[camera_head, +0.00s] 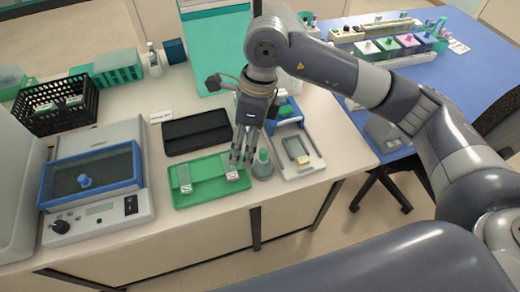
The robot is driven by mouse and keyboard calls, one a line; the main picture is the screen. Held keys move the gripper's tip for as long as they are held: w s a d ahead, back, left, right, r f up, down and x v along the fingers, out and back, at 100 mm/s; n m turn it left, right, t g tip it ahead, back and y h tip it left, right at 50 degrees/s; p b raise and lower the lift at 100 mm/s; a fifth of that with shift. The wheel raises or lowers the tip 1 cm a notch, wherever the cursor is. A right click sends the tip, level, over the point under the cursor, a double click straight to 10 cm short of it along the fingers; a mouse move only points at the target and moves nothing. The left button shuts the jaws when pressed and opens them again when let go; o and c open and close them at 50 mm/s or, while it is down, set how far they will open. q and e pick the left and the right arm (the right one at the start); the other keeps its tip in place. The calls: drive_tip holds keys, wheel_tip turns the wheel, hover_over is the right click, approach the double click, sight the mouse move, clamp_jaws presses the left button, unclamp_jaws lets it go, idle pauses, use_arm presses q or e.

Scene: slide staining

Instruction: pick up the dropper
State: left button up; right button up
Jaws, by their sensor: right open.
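The dropper (263,156) has a green bulb top and stands upright in a small grey round holder (262,170) near the front edge of the bench. My right gripper (243,158) points down just left of the dropper, over the right end of the green tray (208,195). Its fingers are open and look empty. They are close to the dropper, and I cannot tell whether they touch it. My left gripper is not in view.
The green tray holds slides with pink and green labels. A white tray (317,168) is right of the dropper. A black flat case (197,132) lies behind the green tray. A device with a blue-framed lid (90,175) stands left. A blue table (470,62) is at right.

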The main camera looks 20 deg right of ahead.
sight(263, 151)
drive_tip(key=w+d, duration=0.1)
drive_tip(key=d, duration=0.1)
drive_tip(key=w+d+h, duration=0.2)
drive_tip(key=d, duration=0.1)
drive_tip(key=shift+d+r+t, duration=0.3)
drive_tip(key=shift+t, duration=0.1)
wheel_tip(263, 151, down, 4)
drive_tip(key=shift+s+f+p, duration=0.15)
drive_tip(key=shift+f+p, duration=0.1)
drive_tip(key=shift+p, duration=0.5)
drive_tip(key=shift+f, duration=0.25)
drive_tip(key=f+p, duration=0.1)
drive_tip(key=f, duration=0.1)
drive_tip(key=f+p, duration=0.2)
drive_tip(key=shift+s+a+f, duration=0.15)
drive_tip(key=shift+a+f, duration=0.05)
drive_tip(key=shift+f, duration=0.5)
drive_tip(key=shift+c, duration=0.6)
drive_tip(key=c, duration=0.8)
